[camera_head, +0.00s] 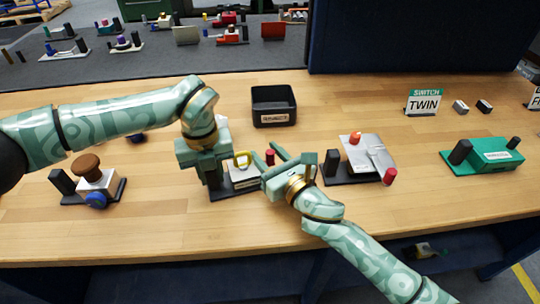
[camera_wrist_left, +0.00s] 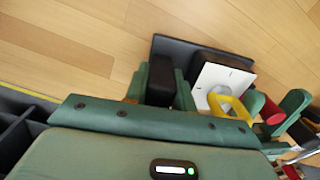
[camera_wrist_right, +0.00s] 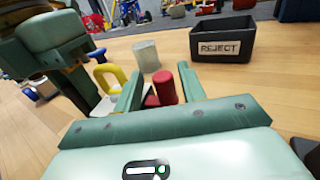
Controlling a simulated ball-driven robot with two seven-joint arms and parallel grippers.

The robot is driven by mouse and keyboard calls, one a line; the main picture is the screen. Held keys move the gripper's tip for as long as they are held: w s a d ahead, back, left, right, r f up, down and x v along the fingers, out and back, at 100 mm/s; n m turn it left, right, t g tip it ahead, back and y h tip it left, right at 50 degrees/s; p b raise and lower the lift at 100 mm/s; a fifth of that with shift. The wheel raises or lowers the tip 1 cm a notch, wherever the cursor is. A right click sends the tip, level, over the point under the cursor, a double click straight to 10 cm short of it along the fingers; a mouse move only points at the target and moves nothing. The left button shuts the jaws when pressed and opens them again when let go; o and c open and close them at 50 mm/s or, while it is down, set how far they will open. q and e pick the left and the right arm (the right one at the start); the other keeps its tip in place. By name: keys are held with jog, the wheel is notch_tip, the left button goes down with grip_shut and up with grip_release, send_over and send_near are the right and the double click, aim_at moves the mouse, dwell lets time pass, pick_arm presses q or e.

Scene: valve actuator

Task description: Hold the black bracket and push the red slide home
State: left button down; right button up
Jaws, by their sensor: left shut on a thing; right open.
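The actuator, a white block (camera_wrist_left: 214,82) with a yellow loop (camera_wrist_left: 232,107) on a black base, lies between my two grippers. My left gripper (camera_wrist_left: 160,88) is shut on the upright black bracket (camera_wrist_left: 160,72) at the base's left end. In the head view my left gripper (camera_head: 212,178) hides that bracket. The red slide (camera_head: 270,157) stands at the block's right end; it also shows in the right wrist view (camera_wrist_right: 164,86). My right gripper (camera_wrist_right: 160,88) is open with its fingers on either side of the red slide. I cannot tell whether they touch it.
A black reject bin (camera_head: 273,104) stands behind. A silver unit (camera_head: 368,153) with red knobs stands to the right, close to my right gripper. A green unit (camera_head: 490,156) is farther right and a brown-knobbed unit (camera_head: 92,182) is at left. The table front is clear.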

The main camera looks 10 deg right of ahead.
pick_arm(q)
jog(key=shift+s+f, duration=0.1)
jog(key=shift+f, duration=0.15)
pick_arm(e)
jog(key=v, duration=1.2)
jog(key=shift+s, duration=0.1)
pick_arm(q)
jog(key=c, duration=1.4)
grip_release()
pick_arm(e)
jog(key=shift+f, duration=0.1)
pick_arm(q)
jog(key=o, duration=0.3)
jog(key=shift+r, duration=0.15)
